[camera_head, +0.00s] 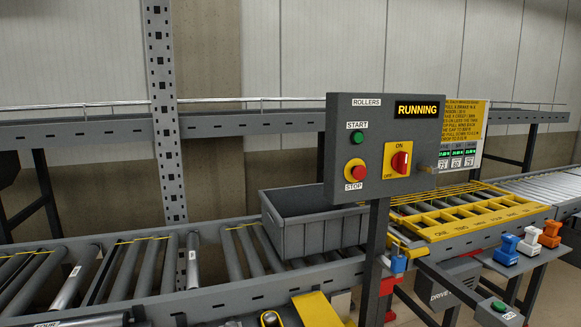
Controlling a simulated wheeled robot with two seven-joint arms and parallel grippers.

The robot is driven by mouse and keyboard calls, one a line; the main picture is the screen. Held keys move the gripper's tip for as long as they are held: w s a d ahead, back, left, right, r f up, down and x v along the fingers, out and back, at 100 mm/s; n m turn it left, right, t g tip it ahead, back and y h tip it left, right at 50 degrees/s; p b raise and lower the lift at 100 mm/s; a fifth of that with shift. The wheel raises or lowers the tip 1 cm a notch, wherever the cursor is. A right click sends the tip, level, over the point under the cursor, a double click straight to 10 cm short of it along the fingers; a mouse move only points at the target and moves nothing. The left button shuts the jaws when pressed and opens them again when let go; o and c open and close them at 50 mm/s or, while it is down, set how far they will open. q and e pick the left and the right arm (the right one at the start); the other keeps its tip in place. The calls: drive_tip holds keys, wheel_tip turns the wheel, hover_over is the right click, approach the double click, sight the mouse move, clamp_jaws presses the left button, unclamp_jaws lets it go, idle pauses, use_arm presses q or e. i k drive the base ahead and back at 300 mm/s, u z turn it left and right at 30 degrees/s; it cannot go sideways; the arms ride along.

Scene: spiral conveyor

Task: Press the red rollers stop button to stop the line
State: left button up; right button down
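The red stop button (356,171) sits on a yellow base at the lower left of the grey rollers control box (384,140), with a STOP label below it. The green start button (357,137) is above it under a START label. A red on/off switch (399,160) on a yellow plate is to its right. The display (416,110) at the top right of the box reads RUNNING. Neither of my grippers shows in the head view.
A grey tote (314,225) stands on the roller conveyor (140,268) behind the box. A yellow frame (478,214) covers the conveyor at right. Blue, white and orange items (506,250) sit on a side shelf. A dark post (375,262) carries the box. The space in front of the box is clear.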

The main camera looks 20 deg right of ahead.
sight(359, 172)
drive_tip(key=i, duration=0.8)
drive_tip(key=z, duration=0.9)
drive_tip(key=i, duration=0.35)
drive_tip(key=z, duration=0.45)
